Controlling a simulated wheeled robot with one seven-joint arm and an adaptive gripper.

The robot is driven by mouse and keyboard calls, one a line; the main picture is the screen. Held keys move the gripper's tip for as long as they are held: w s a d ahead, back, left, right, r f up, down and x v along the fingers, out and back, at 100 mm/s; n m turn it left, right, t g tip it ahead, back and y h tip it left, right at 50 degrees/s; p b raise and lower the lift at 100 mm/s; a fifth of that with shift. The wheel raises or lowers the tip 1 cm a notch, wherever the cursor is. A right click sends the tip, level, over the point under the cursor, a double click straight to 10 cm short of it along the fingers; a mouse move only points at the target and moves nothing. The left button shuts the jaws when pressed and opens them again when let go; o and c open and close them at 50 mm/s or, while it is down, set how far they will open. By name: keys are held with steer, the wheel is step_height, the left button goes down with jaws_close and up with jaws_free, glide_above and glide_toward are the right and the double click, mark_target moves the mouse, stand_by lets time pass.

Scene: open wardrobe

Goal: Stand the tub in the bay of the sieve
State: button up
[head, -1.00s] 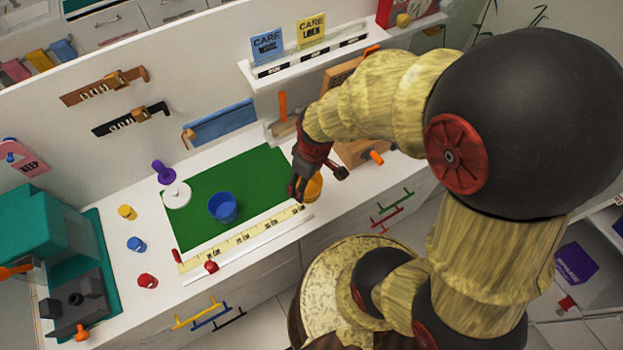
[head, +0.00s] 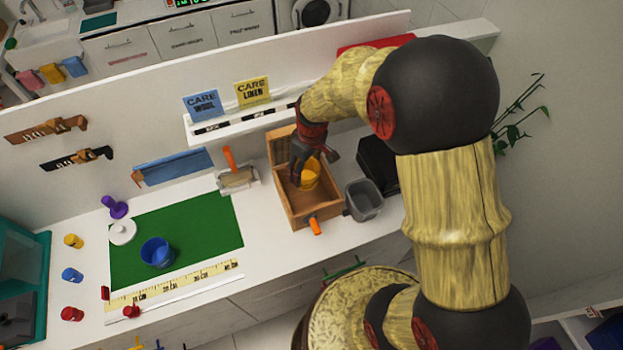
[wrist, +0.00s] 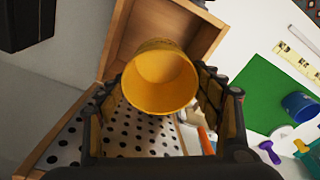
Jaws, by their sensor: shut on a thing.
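A yellow tub (head: 309,178) is held in my gripper (head: 303,168), over a wooden box (head: 279,199). In the wrist view the tub (wrist: 160,80) sits between the two fingers (wrist: 162,92), its open mouth facing the camera. The wooden box (wrist: 204,30) has a plain brown part at the top of that view. A white floor with black holes, the sieve (wrist: 85,145), shows at lower left. The tub and gripper hide part of the box. I cannot tell whether the tub touches the box.
A grey bin (head: 364,200) and a black box (head: 378,165) stand right of the wooden box. An orange-handled tool (head: 237,176) is at its left. A blue tub (head: 157,252) and white disc (head: 122,232) sit on the green mat (head: 200,228). A sign shelf (head: 240,122) is behind.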

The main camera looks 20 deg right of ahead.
steer(key=shift+w+d+r, duration=0.15)
steer(key=shift+w+d, duration=0.1)
steer(key=shift+d, duration=0.15)
steer(key=shift+f, duration=0.35)
steer(key=shift+f+b, duration=4.25)
steer(key=shift+f, duration=2)
steer(key=shift+f, duration=0.35)
steer(key=o, duration=1.2)
steer(key=o, duration=0.4)
steer(key=shift+r+p, duration=5.1)
steer(key=shift+r, duration=3.4)
